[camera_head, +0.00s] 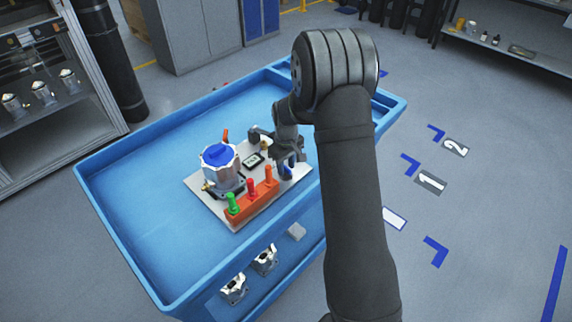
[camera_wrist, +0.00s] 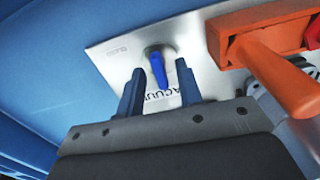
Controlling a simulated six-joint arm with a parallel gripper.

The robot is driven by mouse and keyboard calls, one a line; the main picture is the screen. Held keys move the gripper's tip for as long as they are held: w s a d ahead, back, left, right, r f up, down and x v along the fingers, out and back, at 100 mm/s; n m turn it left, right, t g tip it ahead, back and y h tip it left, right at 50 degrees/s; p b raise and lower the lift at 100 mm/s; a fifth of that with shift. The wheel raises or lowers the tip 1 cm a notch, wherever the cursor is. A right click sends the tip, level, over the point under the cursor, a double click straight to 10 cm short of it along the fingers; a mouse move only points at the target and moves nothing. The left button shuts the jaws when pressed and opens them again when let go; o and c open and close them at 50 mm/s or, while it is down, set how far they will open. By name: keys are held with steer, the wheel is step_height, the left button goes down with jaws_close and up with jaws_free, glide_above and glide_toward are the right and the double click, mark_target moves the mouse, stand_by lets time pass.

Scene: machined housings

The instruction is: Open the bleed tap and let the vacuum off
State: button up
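The bleed tap, a blue lever (camera_wrist: 167,74) on a round metal base, stands on the silver plate (camera_wrist: 118,50) beside lettering partly reading "VACUUM" in the wrist view. My gripper (camera_wrist: 161,67) is open, with one dark blue finger to each side of the lever in that picture. I cannot tell whether the lever is between the tips or just beyond them; no touch shows. In the head view my gripper (camera_head: 287,166) is low over the plate's right end and largely hides the tap. A metal housing with a blue top (camera_head: 219,155) stands on the plate's left part.
An orange rack (camera_head: 252,202) with green, red and orange handles lies along the plate's front edge, close right of the tap in the wrist view. A small dark gauge or display (camera_head: 252,160) sits mid-plate. The blue cart top (camera_head: 140,215) is clear at left.

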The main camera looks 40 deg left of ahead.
mark_target(286, 167)
steer(key=shift+r, duration=0.1)
step_height(286, 167, up, 17)
steer(key=shift+r, duration=0.15)
stand_by(0.4)
step_height(286, 167, down, 18)
steer(key=shift+r, duration=0.25)
stand_by(0.6)
